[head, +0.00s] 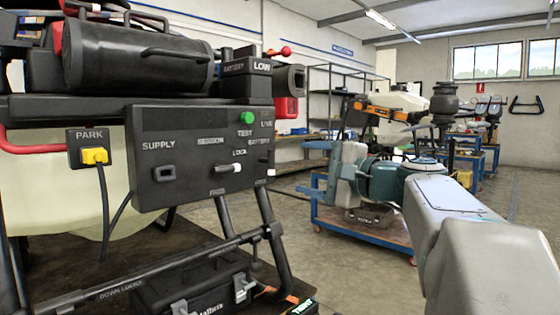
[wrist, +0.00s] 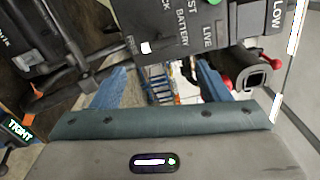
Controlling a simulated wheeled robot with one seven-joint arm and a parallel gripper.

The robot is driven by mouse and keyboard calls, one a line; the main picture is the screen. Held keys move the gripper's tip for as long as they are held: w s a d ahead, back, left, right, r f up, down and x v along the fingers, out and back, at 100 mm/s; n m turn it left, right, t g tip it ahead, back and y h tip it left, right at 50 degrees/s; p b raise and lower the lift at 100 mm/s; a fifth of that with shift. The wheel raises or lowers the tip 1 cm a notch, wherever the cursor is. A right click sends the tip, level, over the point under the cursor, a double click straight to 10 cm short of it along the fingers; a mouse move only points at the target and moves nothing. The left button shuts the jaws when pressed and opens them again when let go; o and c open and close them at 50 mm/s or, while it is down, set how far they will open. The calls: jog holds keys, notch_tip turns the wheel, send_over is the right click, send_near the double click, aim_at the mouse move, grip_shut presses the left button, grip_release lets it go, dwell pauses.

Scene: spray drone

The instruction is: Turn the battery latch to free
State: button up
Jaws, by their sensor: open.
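A dark control panel (head: 165,190) faces me at the left of the head view. A white-tipped lever (head: 228,168) sits on it between the LOCK and FREE markings, its tip pointing right. A white tip also shows beside FREE in the wrist view (wrist: 146,47). BATTERY and LIVE markings are to its right; I cannot tell for sure which control is the battery latch. My gripper (head: 310,170) is to the right of the panel, apart from it. In the wrist view my gripper (wrist: 162,67) has its two blue fingers spread, with nothing between them.
A green button (head: 247,117) is above the lever. A yellow plug (head: 95,156) sits in the PARK socket. A black rail (head: 170,267) and slanting legs are below the panel. Open floor lies right of the legs.

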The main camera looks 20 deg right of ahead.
jog(key=shift+v, duration=1.5)
jog(key=s+a+f+n+g+p, duration=0.1)
jog(key=a+f+n+g+p, duration=0.2)
jog(key=a+p, duration=0.4)
jog(key=s+a+f+n+g+p, duration=0.1)
jog(key=a+n+g+p, duration=0.2)
jog(key=a+g+p, duration=0.45)
jog(key=s+a+f+n+g+h+p, duration=0.1)
jog(key=s+n+h+p, duration=0.5)
jog(key=p, duration=1.2)
jog(key=s+a+n+g, duration=0.1)
jog(key=s+n+g, duration=0.1)
jog(key=s, duration=0.4)
jog(key=shift+s+n+h, duration=0.2)
jog(key=shift+n+h, duration=0.2)
jog(key=shift+n, duration=0.3)
